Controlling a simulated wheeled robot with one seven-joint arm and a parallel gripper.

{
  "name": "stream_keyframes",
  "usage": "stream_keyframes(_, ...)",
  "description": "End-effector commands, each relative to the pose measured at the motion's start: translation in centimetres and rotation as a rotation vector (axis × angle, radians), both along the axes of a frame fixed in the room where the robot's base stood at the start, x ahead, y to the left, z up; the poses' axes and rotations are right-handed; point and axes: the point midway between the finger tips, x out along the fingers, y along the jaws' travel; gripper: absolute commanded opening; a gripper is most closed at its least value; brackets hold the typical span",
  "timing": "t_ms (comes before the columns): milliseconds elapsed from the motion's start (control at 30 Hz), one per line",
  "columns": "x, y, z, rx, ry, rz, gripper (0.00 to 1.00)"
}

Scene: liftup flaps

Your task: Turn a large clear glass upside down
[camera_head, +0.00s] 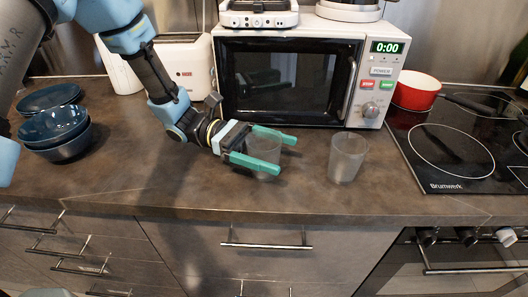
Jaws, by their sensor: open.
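Two clear glasses stand on the brown counter (205,185) in front of the microwave. The left glass (265,147) is between the two green fingers of my gripper (284,153). The fingers point right, one on its far side and one on its near side, and they partly hide it. The right glass (347,157) stands free, a short way to the right of the fingertips. It looks wider at the top than at the base. I cannot tell for sure which glass is larger. My gripper is open and low over the counter.
The white microwave (290,78) stands close behind the glasses. A white toaster (186,70) is behind my arm. Blue bowls (58,130) are at the left. A black cooktop (450,150) with a red pot (416,92) is at the right. The counter's front edge is near the glasses.

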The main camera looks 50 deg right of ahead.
Motion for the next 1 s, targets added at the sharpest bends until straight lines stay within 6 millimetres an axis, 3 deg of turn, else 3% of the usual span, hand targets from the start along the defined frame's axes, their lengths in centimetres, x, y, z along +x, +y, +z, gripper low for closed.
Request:
stream_keyframes(333, -0.83, -0.20, -0.09, 0.001, 0.000, 0.001, 0.99)
stream_keyframes(1000, -0.80, -0.20, -0.05, 0.000, 0.001, 0.001, 0.23)
